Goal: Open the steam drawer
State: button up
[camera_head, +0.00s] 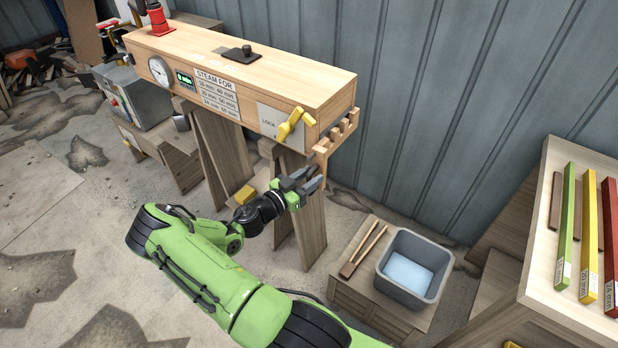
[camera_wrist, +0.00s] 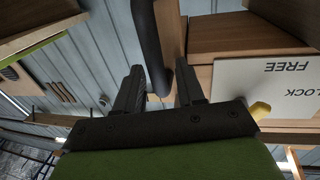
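The steam box (camera_head: 240,72) is a long pale wooden box on wooden trestles. A wooden drawer front with a slatted piece and a hanging wooden bar (camera_head: 322,160) shows at its right end. A yellow lever (camera_head: 290,124) sits on a plate marked LOCK near that end; the wrist view shows the plate (camera_wrist: 265,85) upside down, with LOCK and FREE. The drawer looks shut. My gripper (camera_head: 315,180) is just below the box's right end, beside the hanging bar. Its fingers are apart in the wrist view (camera_wrist: 160,90); I cannot tell whether they touch the bar.
A grey bin of water (camera_head: 413,265) and wooden tongs (camera_head: 364,250) are on a low crate below right. A table (camera_head: 545,235) with coloured bars stands at the far right. A corrugated wall (camera_head: 450,100) runs behind the box. Trestle legs (camera_head: 300,215) stand close to my gripper.

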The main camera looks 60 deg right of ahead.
grip_shut()
jog(key=shift+s, duration=0.1)
